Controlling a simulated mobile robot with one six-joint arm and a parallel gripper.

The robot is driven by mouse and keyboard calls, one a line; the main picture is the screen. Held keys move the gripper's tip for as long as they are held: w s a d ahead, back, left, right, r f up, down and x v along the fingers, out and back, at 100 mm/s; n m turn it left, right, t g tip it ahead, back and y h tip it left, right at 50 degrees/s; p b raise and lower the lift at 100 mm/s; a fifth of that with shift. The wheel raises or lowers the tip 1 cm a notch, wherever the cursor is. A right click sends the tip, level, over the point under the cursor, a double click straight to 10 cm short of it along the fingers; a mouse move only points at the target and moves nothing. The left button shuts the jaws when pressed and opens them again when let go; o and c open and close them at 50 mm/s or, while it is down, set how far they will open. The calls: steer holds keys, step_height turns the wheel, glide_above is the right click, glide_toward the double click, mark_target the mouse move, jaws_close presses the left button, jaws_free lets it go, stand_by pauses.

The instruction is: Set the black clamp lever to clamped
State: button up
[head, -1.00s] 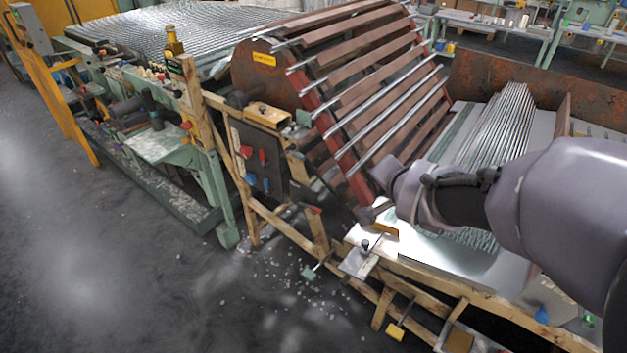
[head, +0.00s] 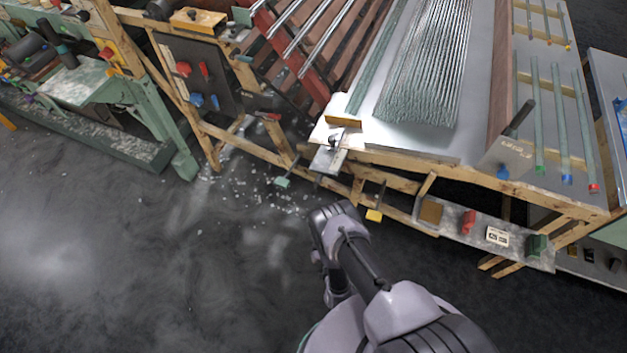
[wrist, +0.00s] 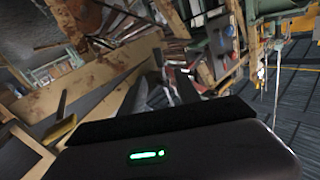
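A black lever (head: 520,117) stands on a grey metal plate (head: 508,158) at the right front corner of the bench in the head view. It leans up and to the right. The plate carries small pale lettering, too small to read. In the wrist view my gripper (wrist: 124,92) shows two dark fingers standing apart, with nothing between them. In the head view my arm reaches up from the bottom middle, left of and nearer than the lever, well apart from it. The fingers are not clear there. I cannot make out the lever in the wrist view.
The wooden bench frame (head: 470,178) runs along the front. Glass tubes (head: 425,65) lie on the bench top. A small clamp (head: 333,142) sits at its left corner. The left floor is mostly open.

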mark_target(315, 191)
steer(key=b+x, duration=0.6)
steer(key=x, duration=0.8)
steer(key=shift+w+f, duration=0.1)
steer(key=shift+w, duration=0.05)
steer(key=shift+w+a, duration=0.15)
steer(key=shift+w, duration=0.3)
jaws_close()
steer(key=shift+s, duration=0.1)
